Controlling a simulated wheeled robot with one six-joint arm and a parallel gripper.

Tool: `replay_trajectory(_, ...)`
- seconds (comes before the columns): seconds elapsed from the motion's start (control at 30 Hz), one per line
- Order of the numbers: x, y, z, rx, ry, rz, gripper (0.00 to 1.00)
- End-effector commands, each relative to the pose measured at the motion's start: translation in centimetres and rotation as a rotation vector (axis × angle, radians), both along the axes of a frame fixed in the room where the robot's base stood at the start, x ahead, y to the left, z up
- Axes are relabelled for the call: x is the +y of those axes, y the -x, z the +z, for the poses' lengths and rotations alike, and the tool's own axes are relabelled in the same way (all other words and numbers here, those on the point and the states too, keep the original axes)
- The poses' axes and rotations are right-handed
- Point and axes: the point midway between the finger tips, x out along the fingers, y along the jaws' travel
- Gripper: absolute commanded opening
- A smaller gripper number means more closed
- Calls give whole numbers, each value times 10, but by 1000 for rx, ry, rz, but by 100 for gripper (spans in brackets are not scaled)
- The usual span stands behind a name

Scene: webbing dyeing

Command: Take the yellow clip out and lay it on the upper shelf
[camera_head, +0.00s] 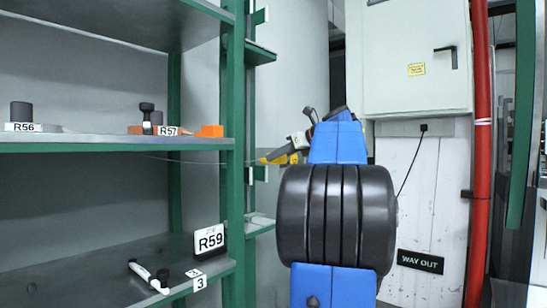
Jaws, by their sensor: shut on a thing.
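The yellow clip (280,157) is in my gripper (291,150), just right of the green shelf post. My gripper is shut on it, and my blue and black arm hides part of the gripper. The clip is apart from the shelf boards, at about the height of the shelf board (110,143) labelled R56 and R57 in the picture.
A green post (235,170) stands between clip and shelf. The lower board (90,285) holds black and white items (150,275) and an R59 sign (209,240). Another board (120,15) is overhead. A red pipe (481,150) and cabinet (420,85) stand right.

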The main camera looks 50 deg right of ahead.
Motion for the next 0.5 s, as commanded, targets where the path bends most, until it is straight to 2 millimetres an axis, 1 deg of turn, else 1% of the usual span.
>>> replay_trajectory(0.5, -3, 38, 0, 0, 1, -2, 5)
